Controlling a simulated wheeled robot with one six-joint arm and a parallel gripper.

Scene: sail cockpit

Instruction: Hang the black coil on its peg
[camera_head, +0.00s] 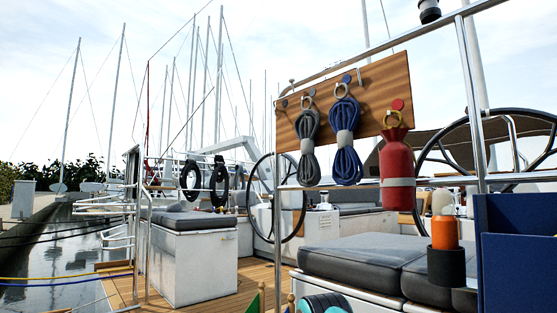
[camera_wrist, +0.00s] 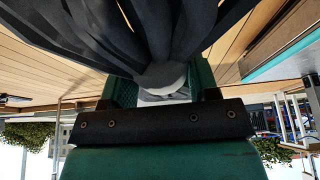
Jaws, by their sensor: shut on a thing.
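The black coil (camera_wrist: 155,30) fills the top of the wrist view as thick dark strands gathered toward a pale band. My gripper (camera_wrist: 163,92) is shut on it there, with green fingers on either side. The gripper and black coil cannot be made out with certainty in the head view. In the head view a wooden peg board (camera_head: 370,92) hangs on the rail. A grey coil (camera_head: 309,130) and a blue coil (camera_head: 346,145) hang from it by rings. A small dark peg or marker (camera_head: 284,103) shows bare at its left end.
A red cylinder-shaped thing (camera_head: 397,170) hangs at the board's right end. Below are grey cushions (camera_head: 365,265), an orange container (camera_head: 445,232) and a blue panel (camera_head: 517,255). A steel post (camera_head: 472,105) stands right of the board. Open deck (camera_head: 258,280) lies left.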

